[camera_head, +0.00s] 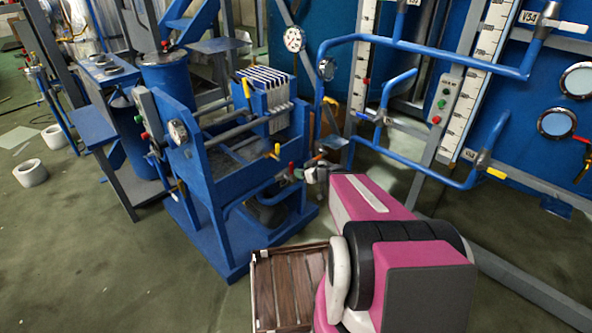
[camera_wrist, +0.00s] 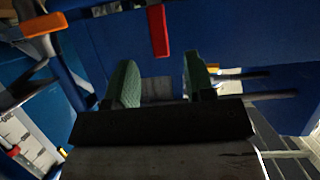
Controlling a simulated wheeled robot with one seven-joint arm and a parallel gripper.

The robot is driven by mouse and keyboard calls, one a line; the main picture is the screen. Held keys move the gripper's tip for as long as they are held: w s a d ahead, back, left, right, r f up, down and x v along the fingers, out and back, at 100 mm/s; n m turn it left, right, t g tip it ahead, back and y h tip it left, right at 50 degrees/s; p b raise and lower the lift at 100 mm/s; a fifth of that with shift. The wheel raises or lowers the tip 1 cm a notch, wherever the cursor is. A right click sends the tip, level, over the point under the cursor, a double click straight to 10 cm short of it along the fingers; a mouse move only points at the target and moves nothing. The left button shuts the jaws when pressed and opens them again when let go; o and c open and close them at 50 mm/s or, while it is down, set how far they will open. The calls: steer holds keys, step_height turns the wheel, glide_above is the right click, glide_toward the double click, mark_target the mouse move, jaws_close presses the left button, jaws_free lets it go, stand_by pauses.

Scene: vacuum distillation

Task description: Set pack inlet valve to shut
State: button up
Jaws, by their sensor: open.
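My gripper (camera_wrist: 159,72) is open in the wrist view, its two green fingers apart with nothing held between them. A red valve handle (camera_wrist: 158,30) lies just beyond the fingertips, in line with the gap. A yellow-orange handle (camera_wrist: 38,25) shows at the upper left of that view. In the head view, a red handle (camera_head: 291,169) and a yellow handle (camera_head: 277,150) sit on the near right side of the blue filter press frame (camera_head: 215,155). My gripper reaches in close to the red one. No label shows which valve is the pack inlet.
The white filter plates (camera_head: 268,82) stand on top of the frame. A slatted wooden crate (camera_head: 285,290) stands on the floor below. The green floor at the left front is clear.

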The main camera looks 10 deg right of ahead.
steer(key=shift+v, duration=1.5)
